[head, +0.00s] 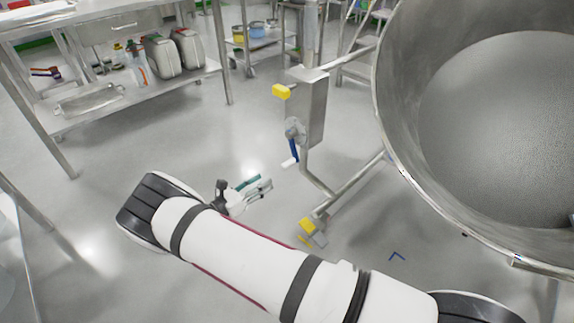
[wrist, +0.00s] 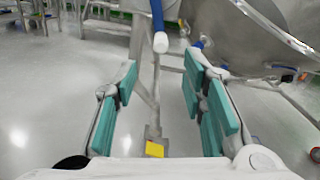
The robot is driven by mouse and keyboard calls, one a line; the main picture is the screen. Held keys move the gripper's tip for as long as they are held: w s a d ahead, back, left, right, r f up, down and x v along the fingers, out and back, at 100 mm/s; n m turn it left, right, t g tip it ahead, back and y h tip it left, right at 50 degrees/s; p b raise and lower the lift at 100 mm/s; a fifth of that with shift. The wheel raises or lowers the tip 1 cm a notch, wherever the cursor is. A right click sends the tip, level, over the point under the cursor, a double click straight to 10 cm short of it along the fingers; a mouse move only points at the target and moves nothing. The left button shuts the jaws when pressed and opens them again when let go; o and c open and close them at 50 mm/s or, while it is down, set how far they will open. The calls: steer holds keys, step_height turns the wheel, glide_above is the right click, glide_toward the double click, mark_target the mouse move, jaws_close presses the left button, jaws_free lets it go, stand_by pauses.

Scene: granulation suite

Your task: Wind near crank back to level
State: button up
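The near crank (head: 294,147) is on the side of a steel post box (head: 314,105), beside a large steel vessel. It has a grey hub, a blue arm hanging down and a white handle at its lower end. In the wrist view the blue arm (wrist: 157,14) comes down from the top edge, with the white handle (wrist: 161,42) pointing towards me. My gripper (head: 262,187) is open, with teal finger pads, left of and below the handle in the head view. In the wrist view the handle shows beyond and above the gap between the fingertips (wrist: 160,80), apparently untouched.
The large steel vessel (head: 402,165) fills the right, its frame leg ending at a yellow-marked foot (head: 308,225). A steel bench (head: 78,125) with containers stands at the upper left. Floor between bench and post is clear.

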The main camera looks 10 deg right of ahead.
mark_target(287, 164)
steer(key=b+x, duration=0.2)
steer(key=x, duration=1)
steer(key=shift+c, duration=0.3)
jaws_close()
